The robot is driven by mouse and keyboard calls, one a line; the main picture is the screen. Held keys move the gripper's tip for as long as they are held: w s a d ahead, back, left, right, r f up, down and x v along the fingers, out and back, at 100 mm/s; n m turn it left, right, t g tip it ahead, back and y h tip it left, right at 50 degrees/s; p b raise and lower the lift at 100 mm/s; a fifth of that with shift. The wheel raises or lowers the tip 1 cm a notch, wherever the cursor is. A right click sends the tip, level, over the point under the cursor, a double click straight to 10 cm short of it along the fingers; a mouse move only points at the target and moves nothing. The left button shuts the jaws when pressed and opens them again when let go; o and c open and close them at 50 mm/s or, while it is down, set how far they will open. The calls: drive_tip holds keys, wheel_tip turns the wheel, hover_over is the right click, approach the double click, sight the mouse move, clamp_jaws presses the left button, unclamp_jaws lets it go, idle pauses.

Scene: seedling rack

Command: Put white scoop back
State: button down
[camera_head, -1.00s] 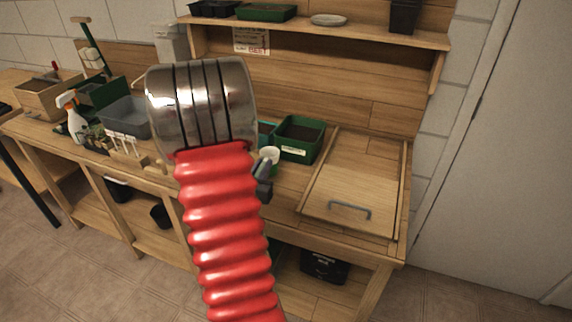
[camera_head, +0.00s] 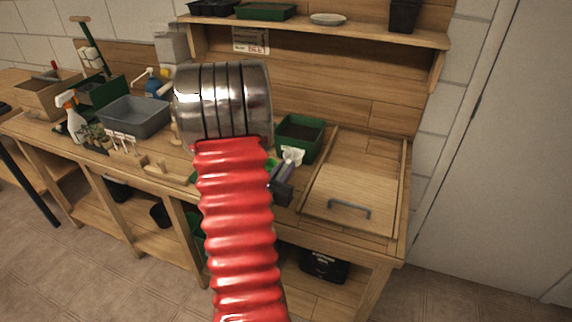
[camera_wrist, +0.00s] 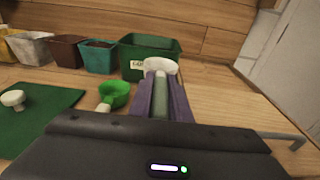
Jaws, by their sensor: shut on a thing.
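My gripper (camera_wrist: 161,90) is shut on the grey-green handle of the white scoop (camera_wrist: 160,66). The scoop's pale head sticks out beyond the purple fingertips, in front of the dark green box (camera_wrist: 135,50). In the head view the white scoop (camera_head: 292,154) shows at the tip of my gripper (camera_head: 283,172), close in front of the same green box (camera_head: 299,137). Whether the scoop touches the box or bench cannot be told. The finger pads hide part of the handle.
A green scoop (camera_wrist: 116,92) with a pale handle lies on the bench left of my gripper. A green mat (camera_wrist: 45,118) bears a white knob-like thing (camera_wrist: 13,99). Teal (camera_wrist: 98,57) and brown (camera_wrist: 67,51) pots stand behind. A wooden lid (camera_head: 350,200) lies right.

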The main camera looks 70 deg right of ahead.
drive_tip(key=shift+f, duration=2.75)
drive_tip(key=shift+f, duration=0.5)
drive_tip(key=c, duration=1.6)
unclamp_jaws()
drive_tip(key=shift+o, duration=0.2)
drive_tip(key=shift+w+a+r, duration=0.1)
drive_tip(key=shift+w+a, duration=0.05)
drive_tip(key=shift+a, duration=1.1)
drive_tip(key=shift+w+a+r, duration=0.1)
drive_tip(key=shift+a+r, duration=0.05)
drive_tip(key=shift+a, duration=1.05)
drive_tip(key=shift+w+a+r, duration=0.1)
drive_tip(key=shift+w+a, duration=0.05)
drive_tip(key=shift+a, duration=1.1)
